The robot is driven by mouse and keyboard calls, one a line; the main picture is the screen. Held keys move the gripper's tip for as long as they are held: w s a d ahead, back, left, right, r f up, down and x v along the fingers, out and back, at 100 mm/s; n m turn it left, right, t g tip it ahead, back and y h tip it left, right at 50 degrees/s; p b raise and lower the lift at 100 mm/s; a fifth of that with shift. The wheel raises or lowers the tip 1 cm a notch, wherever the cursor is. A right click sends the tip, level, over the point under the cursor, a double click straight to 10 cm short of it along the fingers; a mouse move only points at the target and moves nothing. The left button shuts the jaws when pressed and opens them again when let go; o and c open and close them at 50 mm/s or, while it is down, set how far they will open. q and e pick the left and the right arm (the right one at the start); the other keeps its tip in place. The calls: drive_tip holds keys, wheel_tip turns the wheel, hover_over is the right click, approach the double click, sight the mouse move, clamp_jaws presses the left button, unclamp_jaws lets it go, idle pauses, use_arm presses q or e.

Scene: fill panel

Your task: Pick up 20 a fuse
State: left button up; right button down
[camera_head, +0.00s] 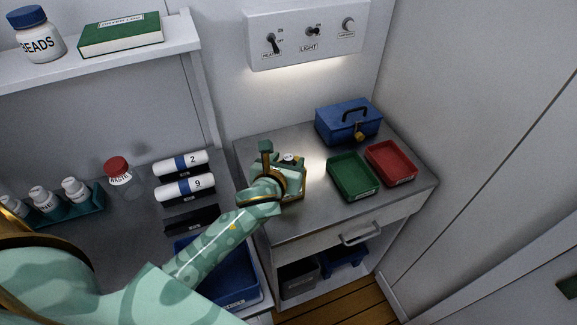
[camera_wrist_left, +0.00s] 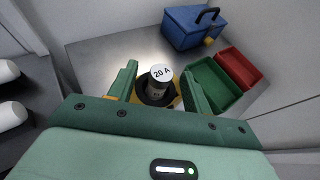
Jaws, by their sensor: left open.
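The 20 A fuse (camera_wrist_left: 161,75) is a cylinder with a white top reading "20 A", seen from above in the left wrist view. It stands in a dark round base with yellow-brown around it. My left gripper (camera_wrist_left: 158,88) is open, with one green finger on either side of the fuse and gaps between. In the head view my left gripper (camera_head: 281,160) is over the metal counter and hides most of the fuse; a small white part shows between the fingers. My right gripper is not in view.
A green tray (camera_head: 352,192), a red tray (camera_head: 404,178) and a blue box (camera_head: 362,134) with a handle stand on the metal counter (camera_head: 318,221). A switch panel (camera_head: 291,50) is on the wall above. Labelled rolls (camera_head: 170,191), a waste jar (camera_head: 118,182) and bottles stand at left.

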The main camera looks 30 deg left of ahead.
use_arm(q)
drive_tip(key=shift+x, duration=0.9)
drive_tip(key=shift+s, duration=0.1)
clamp_jaws()
